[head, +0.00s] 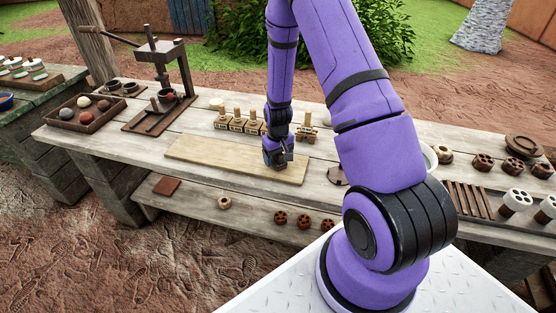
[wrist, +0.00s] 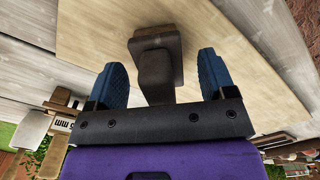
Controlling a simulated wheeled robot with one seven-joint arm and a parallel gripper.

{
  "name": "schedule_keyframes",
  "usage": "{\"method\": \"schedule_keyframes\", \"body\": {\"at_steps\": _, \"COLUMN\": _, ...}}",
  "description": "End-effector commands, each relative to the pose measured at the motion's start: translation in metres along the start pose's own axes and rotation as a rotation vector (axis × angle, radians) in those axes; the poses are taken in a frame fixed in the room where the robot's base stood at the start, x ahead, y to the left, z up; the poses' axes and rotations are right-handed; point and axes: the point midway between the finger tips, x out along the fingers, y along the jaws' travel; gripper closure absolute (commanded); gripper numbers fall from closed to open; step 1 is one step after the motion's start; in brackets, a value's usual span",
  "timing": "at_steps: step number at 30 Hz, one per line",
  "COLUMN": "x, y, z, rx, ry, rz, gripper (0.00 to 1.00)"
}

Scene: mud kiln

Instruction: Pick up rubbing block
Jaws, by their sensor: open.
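The rubbing block (wrist: 157,44), a dark brown block with a narrower grip, is on the pale wooden board in the wrist view. Its grip lies between the two blue fingers of my gripper (wrist: 160,64). The fingers are open, with a visible gap on each side of it. In the head view my gripper (head: 278,158) is low over the right part of the pale board (head: 215,158). There the block is mostly hidden by the gripper, and I cannot make it out clearly.
Several wooden stamps (head: 236,122) stand behind the board, close to my arm. A press (head: 165,85) and a tray of balls (head: 86,112) are at the left. Brown spools (head: 483,163) and a slatted rack (head: 468,199) are at the right. The board's left half is clear.

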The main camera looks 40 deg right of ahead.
Motion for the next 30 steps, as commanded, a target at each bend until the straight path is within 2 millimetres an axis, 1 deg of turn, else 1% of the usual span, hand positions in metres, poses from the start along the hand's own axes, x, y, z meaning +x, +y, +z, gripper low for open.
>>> {"method": "schedule_keyframes", "body": {"at_steps": 3, "x": 0.0038, "y": 0.0001, "z": -0.0004, "rx": 0.0, "ry": 0.001, "rz": 0.0, "gripper": 0.23}}
{"method": "schedule_keyframes", "body": {"at_steps": 8, "x": 0.0038, "y": 0.0, "z": -0.0004, "rx": 0.0, "ry": 0.002, "rz": 0.0, "gripper": 0.23}}
{"method": "schedule_keyframes", "body": {"at_steps": 9, "x": 0.0038, "y": 0.0, "z": -0.0004, "rx": 0.0, "ry": 0.002, "rz": 0.0, "gripper": 0.26}}
{"method": "schedule_keyframes", "body": {"at_steps": 11, "x": 0.0038, "y": 0.0, "z": -0.0004, "rx": 0.0, "ry": 0.001, "rz": 0.0, "gripper": 0.4}}
{"method": "schedule_keyframes", "body": {"at_steps": 12, "x": 0.0037, "y": 0.0, "z": -0.0004, "rx": 0.0, "ry": 0.001, "rz": 0.0, "gripper": 0.49}}
{"method": "schedule_keyframes", "body": {"at_steps": 14, "x": 0.0037, "y": 0.0, "z": -0.0003, "rx": 0.0, "ry": 0.001, "rz": 0.0, "gripper": 0.62}}
{"method": "schedule_keyframes", "body": {"at_steps": 15, "x": 0.0037, "y": 0.0, "z": -0.0003, "rx": 0.0, "ry": 0.001, "rz": 0.0, "gripper": 0.72}}
{"method": "schedule_keyframes", "body": {"at_steps": 16, "x": 0.0037, "y": 0.0, "z": -0.0003, "rx": 0.0, "ry": 0.001, "rz": 0.0, "gripper": 0.79}}
{"method": "schedule_keyframes", "body": {"at_steps": 18, "x": 0.0036, "y": 0.0, "z": -0.0004, "rx": 0.0, "ry": 0.001, "rz": 0.0, "gripper": 0.85}}
{"method": "schedule_keyframes", "body": {"at_steps": 25, "x": 0.0026, "y": 0.0, "z": -0.0004, "rx": 0.0, "ry": 0.002, "rz": 0.0, "gripper": 0.86}}
{"method": "schedule_keyframes", "body": {"at_steps": 30, "x": -0.0059, "y": 0.0, "z": -0.0006, "rx": 0.0, "ry": 0.002, "rz": 0.001, "gripper": 0.86}}
